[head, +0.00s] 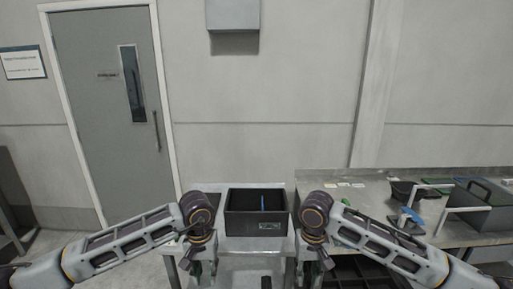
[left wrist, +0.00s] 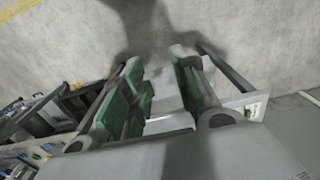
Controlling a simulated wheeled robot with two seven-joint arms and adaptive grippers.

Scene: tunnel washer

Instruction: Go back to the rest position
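My left gripper (head: 204,268) hangs pointing down at the left front of the table, left of a dark open box. In the left wrist view its two green-padded fingers (left wrist: 160,88) stand apart with nothing held between them. My right gripper (head: 313,268) hangs pointing down at the right front of the box, mirroring the left one. Its fingers look apart, and I see nothing held in them. Both arms reach in from the lower corners with bent wrists.
The dark box (head: 256,222) stands on the grey table (head: 256,263) between my wrists, with a blue item inside. A closed grey door (head: 105,115) is at left.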

